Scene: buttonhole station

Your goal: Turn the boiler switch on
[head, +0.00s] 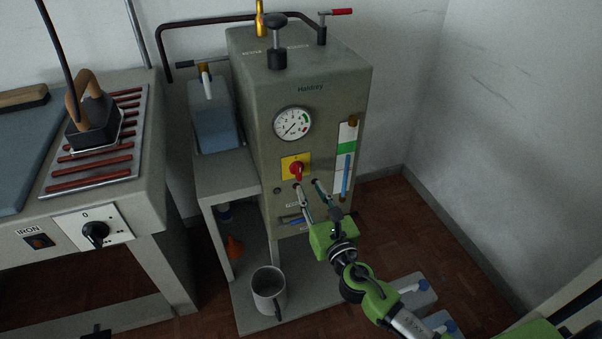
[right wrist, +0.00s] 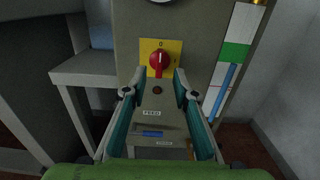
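The boiler switch is a red rotary knob (head: 296,169) on a yellow plate, on the front of the grey-green boiler (head: 335,95). In the right wrist view the red knob (right wrist: 159,60) stands upright, its pale mark toward the "0" at the top of the plate. My right gripper (head: 309,187) is open and empty in front of the panel, just below and right of the knob in the head view. In the right wrist view its two fingertips (right wrist: 160,76) are spread below the knob, with no visible contact. My left gripper is not in view.
A gauge (head: 292,123) sits above the switch and a sight glass (head: 346,160) to its right. A water tank (head: 214,120) stands left of the boiler, a grey mug (head: 269,291) below. The ironing table has its own black dial (head: 95,233).

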